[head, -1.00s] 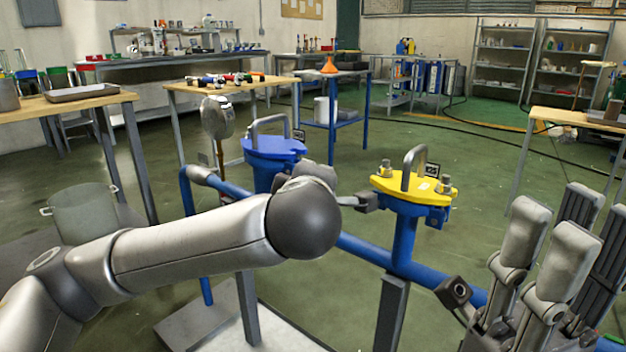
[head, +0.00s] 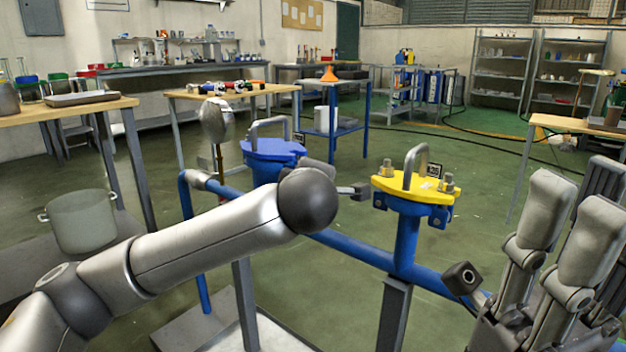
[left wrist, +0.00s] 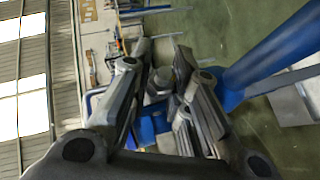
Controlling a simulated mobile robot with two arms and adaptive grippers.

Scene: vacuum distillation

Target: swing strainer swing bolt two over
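The near strainer has a yellow lid (head: 421,189) with a grey loop handle (head: 411,166). Two swing bolts with nuts stand upright at its edges, a left bolt (head: 386,169) and a right bolt (head: 447,184). My left gripper (head: 358,191) is left of the yellow lid, partly hidden behind my arm; a dark fingertip shows close to the lid's left side. In the left wrist view its fingers (left wrist: 160,52) are spread, with a grey piece between them that I cannot identify. My right gripper (head: 545,215) is at the right edge, apart from the strainer; its closure is unclear.
A second strainer with a blue lid (head: 272,150) stands behind my left arm. A blue pipe (head: 345,248) joins both. A pot (head: 82,222) stands at left. Wooden tables (head: 222,92) and shelves (head: 500,70) are behind. The green floor behind the yellow lid is open.

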